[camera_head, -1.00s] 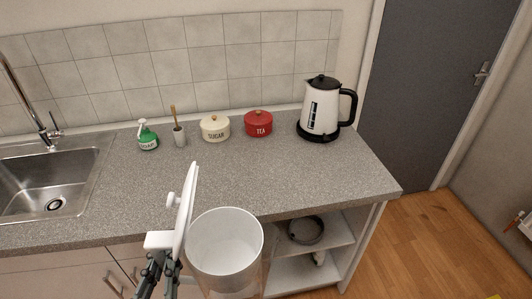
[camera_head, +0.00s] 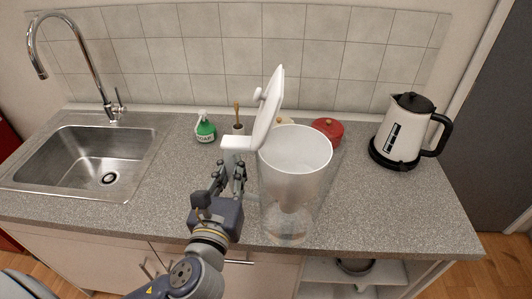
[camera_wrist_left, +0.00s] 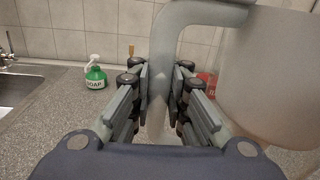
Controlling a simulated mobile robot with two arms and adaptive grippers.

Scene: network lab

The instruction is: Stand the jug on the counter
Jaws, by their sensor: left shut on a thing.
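The jug (camera_head: 292,187) is a clear pitcher with a white inner funnel and a white lid (camera_head: 268,105) that stands open. It is upright over the front part of the grey counter (camera_head: 386,211); I cannot tell whether its base touches the counter. My left gripper (camera_head: 232,172) is shut on the jug's handle, to the left of the jug's body. In the left wrist view the handle (camera_wrist_left: 163,75) runs down between the two fingers, and the jug's pale body (camera_wrist_left: 272,80) fills the right side. My right gripper is not in view.
A steel sink (camera_head: 90,160) is at the left. A green soap bottle (camera_head: 205,128), a brush in a holder (camera_head: 238,125), a red tin (camera_head: 328,130) and a white kettle (camera_head: 408,132) stand along the back. A cream tin behind the jug is mostly hidden. Counter right of the jug is clear.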

